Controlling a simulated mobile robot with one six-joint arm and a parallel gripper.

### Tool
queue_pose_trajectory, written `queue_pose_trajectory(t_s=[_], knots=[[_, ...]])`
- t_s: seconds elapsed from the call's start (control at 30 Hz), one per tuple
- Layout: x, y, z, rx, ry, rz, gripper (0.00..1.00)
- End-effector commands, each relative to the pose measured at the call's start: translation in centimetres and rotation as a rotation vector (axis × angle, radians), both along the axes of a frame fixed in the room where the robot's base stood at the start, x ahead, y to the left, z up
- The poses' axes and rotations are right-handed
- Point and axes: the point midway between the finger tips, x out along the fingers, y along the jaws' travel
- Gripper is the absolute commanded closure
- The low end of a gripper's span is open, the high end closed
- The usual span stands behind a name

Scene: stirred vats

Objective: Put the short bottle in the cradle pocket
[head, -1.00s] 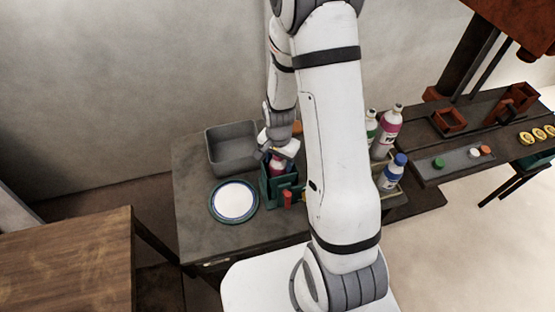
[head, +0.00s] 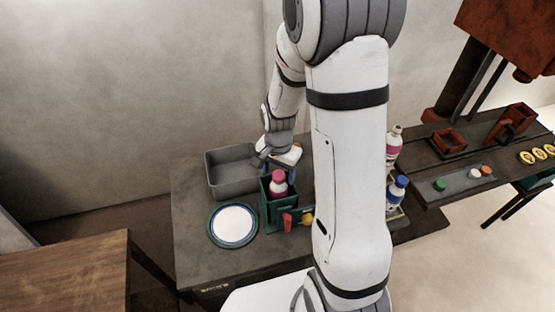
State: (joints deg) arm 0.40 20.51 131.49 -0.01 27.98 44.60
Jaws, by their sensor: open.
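A short bottle with a pink cap (head: 278,178) stands upright in the pocket of a dark green cradle (head: 268,214) on the dark bench. Its lower part is hidden by the cradle walls. My gripper (head: 276,162) is just behind and above the bottle, apart from it as far as I can see. It is open, and its fingers are small and partly hard to make out.
A grey bin (head: 232,178) stands behind on the left, and a round plate with a blue rim (head: 233,225) lies left of the cradle. A red item (head: 288,222) is at the cradle's front. Taller bottles, such as a blue-capped one (head: 397,190), stand right of my arm.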

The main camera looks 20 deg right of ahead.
Motion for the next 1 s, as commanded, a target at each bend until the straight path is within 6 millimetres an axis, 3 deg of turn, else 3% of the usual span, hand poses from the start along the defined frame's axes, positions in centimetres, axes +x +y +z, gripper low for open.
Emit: queue_pose_trajectory(t_s=[0.2,0.57,0.77,1.0], knots=[[0.1,0.0,3.8,0.0,-0.006,0.001,0.36],[-0.7,0.1,7.7,-0.001,-0.025,0.05,0.36],[-4.2,0.1,13.3,-0.016,-0.114,0.263,0.36],[-10.1,0.1,18.8,-0.067,-0.224,0.565,0.36]])
